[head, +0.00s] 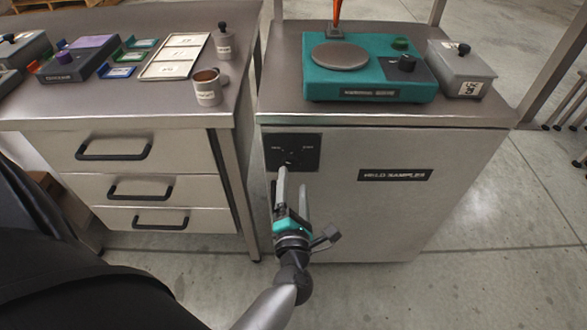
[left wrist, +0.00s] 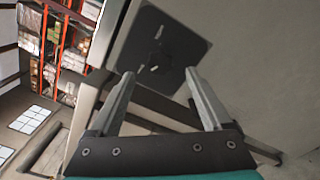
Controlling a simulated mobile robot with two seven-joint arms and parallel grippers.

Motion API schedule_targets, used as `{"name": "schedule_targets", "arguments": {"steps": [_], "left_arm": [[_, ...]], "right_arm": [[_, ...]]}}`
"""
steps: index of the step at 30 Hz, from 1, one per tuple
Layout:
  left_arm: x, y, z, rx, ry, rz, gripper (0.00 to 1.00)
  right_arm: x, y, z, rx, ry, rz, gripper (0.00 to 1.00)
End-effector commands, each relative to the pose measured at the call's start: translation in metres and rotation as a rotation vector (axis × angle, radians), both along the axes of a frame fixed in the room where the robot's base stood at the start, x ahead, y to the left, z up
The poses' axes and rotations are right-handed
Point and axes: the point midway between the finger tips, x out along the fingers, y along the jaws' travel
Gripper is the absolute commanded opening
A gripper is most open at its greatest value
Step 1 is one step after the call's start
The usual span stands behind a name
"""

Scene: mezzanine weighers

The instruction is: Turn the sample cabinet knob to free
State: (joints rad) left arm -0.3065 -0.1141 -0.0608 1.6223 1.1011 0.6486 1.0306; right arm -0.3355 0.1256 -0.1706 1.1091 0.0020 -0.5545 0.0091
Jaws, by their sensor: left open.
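The sample cabinet (head: 430,215) is a grey metal box with a dark label plate reading "HELD SAMPLES". Its knob sits on a dark square plate (head: 306,143) at the upper left of the cabinet front; the plate has small words on both sides, too blurred to read. The knob (head: 289,161) is dark and partly hidden behind my gripper's fingertip in the head view. My left gripper (head: 292,180) is open and empty, just in front of and below the plate. In the left wrist view the plate (left wrist: 184,42) and the knob (left wrist: 158,66) lie beyond the two spread fingers (left wrist: 158,78).
A teal scale (head: 345,85) and a grey box (head: 462,72) stand on the cabinet top. At left, a drawer bench (head: 130,118) holds a cup (head: 207,92), trays and a weight-like canister (head: 224,42).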

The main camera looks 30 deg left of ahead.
Motion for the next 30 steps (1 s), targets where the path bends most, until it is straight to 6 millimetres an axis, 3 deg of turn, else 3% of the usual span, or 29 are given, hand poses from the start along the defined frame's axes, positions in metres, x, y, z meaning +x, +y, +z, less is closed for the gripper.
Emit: {"name": "schedule_targets", "arguments": {"steps": [6, 11, 30], "left_arm": [[-0.035, -0.021, 0.001, -0.002, 0.001, -0.001, 0.82], [-0.049, -0.030, 0.000, -0.001, 0.000, -0.001, 0.82], [-0.051, -0.033, -0.001, 0.005, 0.004, -0.004, 0.82]], "right_arm": [[-0.008, -0.007, -0.004, -0.007, 0.003, 0.000, 0.50], [-0.011, -0.009, -0.006, -0.009, 0.001, 0.000, 0.50], [-0.012, -0.010, -0.007, -0.010, 0.002, 0.000, 0.50]]}}
